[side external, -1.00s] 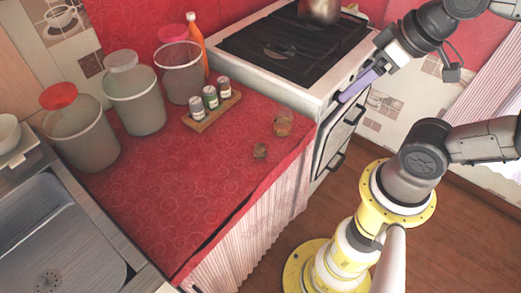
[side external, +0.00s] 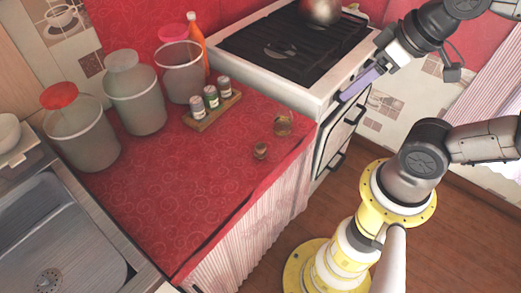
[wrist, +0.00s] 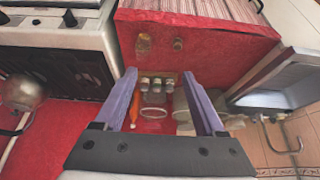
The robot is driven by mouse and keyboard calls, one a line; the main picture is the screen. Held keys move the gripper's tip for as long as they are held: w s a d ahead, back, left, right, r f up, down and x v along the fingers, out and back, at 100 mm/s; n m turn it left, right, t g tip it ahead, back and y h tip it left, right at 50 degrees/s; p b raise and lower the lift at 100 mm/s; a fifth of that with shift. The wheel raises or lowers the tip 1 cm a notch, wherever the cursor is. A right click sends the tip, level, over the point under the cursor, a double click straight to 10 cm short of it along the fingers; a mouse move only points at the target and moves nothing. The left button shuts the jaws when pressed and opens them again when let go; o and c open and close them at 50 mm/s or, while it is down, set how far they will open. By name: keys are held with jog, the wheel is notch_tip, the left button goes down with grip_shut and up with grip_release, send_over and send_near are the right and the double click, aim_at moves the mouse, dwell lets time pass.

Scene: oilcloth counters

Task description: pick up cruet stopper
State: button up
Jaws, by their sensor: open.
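A small brownish piece, which looks like the cruet stopper (side external: 261,151), lies on the red counter near its front edge in the side view. A larger amber glass piece, perhaps the cruet (side external: 283,125), is just behind it to the right. In the wrist view the small piece (wrist: 178,44) and the amber glass piece (wrist: 143,43) are near the top, beyond my fingertips. My gripper (wrist: 160,72) is open and empty, with its two purple fingers apart. In the side view my gripper (side external: 360,84) is beside the stove front, to the right of and away from the small piece.
A wooden rack (side external: 213,111) with three small jars stands behind the small piece. Tall bins (side external: 84,135), an orange bottle (side external: 196,45) and the stove (side external: 290,55) line the back. A metal sink (side external: 60,235) is at left. The front middle of the counter is clear.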

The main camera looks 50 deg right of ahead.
jog(key=m+g, duration=0.6)
jog(key=m, duration=1.4)
send_over(261, 145)
notch_tip(261, 145, down, 13)
jog(key=f, duration=0.7)
jog(key=shift+s+f, duration=0.3)
jog(key=shift+s, duration=0.05)
jog(key=shift+w+a+f, duration=0.1)
jog(key=shift+w+f, duration=0.1)
jog(key=shift+f, duration=1.3)
jog(key=shift+w+f, duration=0.15)
jog(key=shift+f, duration=1.3)
